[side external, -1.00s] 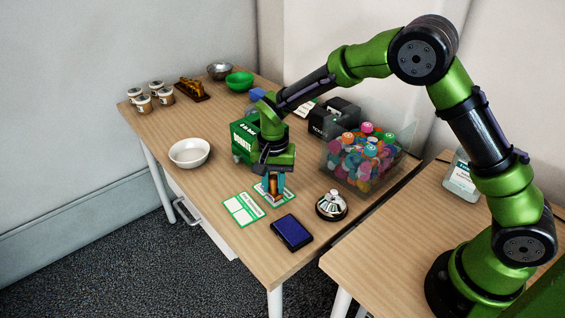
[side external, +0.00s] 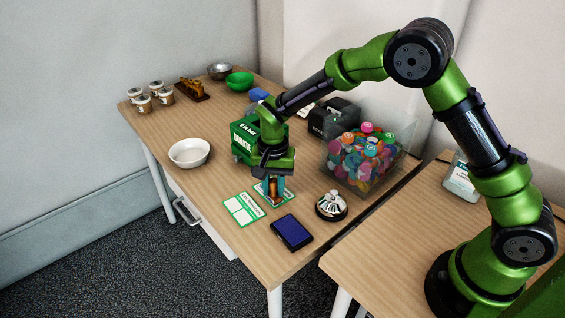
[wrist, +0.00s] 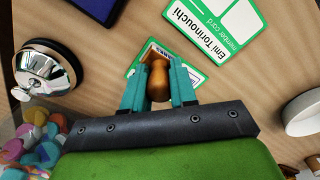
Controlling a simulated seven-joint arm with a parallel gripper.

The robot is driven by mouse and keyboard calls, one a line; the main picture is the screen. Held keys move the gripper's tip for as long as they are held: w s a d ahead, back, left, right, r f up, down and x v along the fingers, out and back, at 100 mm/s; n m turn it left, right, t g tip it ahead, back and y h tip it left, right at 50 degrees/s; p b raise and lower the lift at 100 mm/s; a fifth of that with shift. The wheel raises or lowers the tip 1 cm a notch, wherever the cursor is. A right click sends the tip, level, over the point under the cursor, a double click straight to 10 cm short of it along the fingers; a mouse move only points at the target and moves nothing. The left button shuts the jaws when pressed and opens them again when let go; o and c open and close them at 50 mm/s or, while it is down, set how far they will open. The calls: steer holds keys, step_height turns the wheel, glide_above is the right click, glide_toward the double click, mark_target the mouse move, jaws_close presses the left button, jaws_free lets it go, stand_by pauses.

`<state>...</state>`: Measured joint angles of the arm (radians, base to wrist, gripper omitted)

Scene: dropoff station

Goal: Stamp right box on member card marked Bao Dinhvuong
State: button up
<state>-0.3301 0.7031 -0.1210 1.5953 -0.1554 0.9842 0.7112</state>
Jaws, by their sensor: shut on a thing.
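My gripper (side external: 272,190) points down and is shut on a stamp with a brown wooden handle (wrist: 158,80), held upright between the teal fingers. The stamp is over a green-and-white member card (wrist: 138,66). A dark blue ink pad (side external: 292,232) lies flat and open near the front table edge.
A green donation box (side external: 243,140) stands close behind my gripper. A white bowl (side external: 189,153) is left. Bare table lies between bowl and cards.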

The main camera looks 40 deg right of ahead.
stand_by(0.4)
steer(key=shift+r, duration=3.5)
